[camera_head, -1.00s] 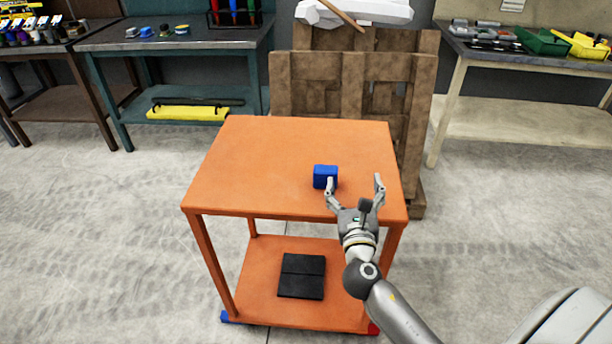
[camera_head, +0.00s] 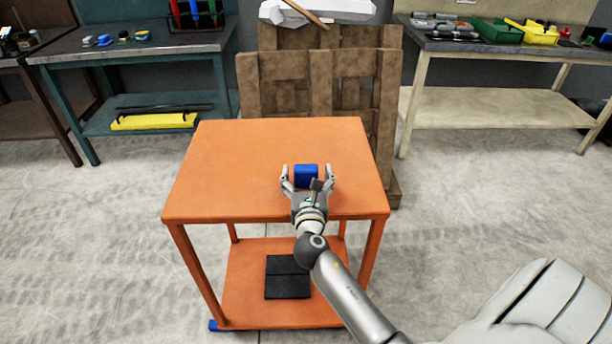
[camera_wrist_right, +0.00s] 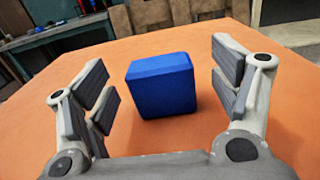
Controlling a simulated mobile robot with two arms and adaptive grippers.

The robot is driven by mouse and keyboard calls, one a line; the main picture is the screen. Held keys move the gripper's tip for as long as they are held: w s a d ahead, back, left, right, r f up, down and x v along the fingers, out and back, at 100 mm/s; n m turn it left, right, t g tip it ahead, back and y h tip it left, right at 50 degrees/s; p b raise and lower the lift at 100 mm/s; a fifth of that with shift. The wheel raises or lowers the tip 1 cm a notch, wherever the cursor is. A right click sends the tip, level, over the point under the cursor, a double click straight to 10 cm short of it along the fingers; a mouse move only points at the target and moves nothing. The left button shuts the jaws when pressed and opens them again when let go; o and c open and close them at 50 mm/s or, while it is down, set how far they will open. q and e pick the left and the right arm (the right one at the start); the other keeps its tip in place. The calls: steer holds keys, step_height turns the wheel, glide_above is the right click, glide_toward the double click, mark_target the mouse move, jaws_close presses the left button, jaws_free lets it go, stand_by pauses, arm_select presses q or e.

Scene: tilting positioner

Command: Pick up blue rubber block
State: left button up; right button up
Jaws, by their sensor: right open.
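The blue rubber block (camera_head: 306,175) sits on the orange table top (camera_head: 240,165), toward its front right part. In the right wrist view the block (camera_wrist_right: 162,86) stands between the two fingers, with a gap on each side. My right gripper (camera_head: 308,177) is open, with its fingers on either side of the block in the head view. The right gripper (camera_wrist_right: 165,85) also shows in the wrist view with its pads spread apart. My left gripper is not in view.
A black flat object (camera_head: 288,277) lies on the table's lower shelf. Wooden pallets (camera_head: 325,80) stand just behind the table. Workbenches (camera_head: 140,45) line the back wall. The left part of the table top is clear.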

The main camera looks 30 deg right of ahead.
mark_target(306, 174)
steer(key=shift+x, duration=1.55)
steer(key=shift+f, duration=0.1)
steer(key=shift+a, duration=0.1)
steer(key=c, duration=1.2)
